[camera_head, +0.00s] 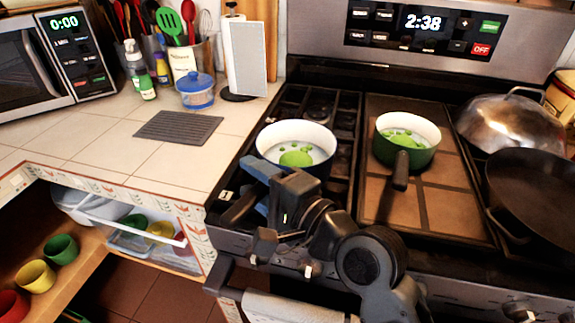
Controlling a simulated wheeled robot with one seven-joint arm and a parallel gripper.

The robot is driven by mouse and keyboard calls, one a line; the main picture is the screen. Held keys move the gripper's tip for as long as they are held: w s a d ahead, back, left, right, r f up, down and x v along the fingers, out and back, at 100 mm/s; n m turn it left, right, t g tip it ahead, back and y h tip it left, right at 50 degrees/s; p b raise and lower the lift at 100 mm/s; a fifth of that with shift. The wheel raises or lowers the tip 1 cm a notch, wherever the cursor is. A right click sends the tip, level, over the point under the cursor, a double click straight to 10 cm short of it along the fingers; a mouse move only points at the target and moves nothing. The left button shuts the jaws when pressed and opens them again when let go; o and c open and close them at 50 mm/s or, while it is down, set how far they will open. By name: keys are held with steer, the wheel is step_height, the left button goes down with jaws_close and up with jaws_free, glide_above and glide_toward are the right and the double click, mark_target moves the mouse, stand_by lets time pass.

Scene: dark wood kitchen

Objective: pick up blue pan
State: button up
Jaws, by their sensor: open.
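The blue pan (322,166) sits on the left part of the stove top. It has a white inside with green shapes on its floor, and only a strip of its dark blue outer wall shows. My gripper (250,187) is open at the pan's near left side, with its blue fingers apart. A dark bar, which may be the pan's handle, shows between and below the fingers. My wrist hides part of the pan's near side. I cannot tell whether the fingers touch the pan.
A green pan (420,157) stands to the right, its dark handle toward me. A metal domed lid (512,122) and a large black pan (535,185) are at the far right. A blue-lidded container (196,92) and a grey mat (178,127) are on the tiled counter.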

jaws_close()
stand_by(0.3)
stand_by(0.4)
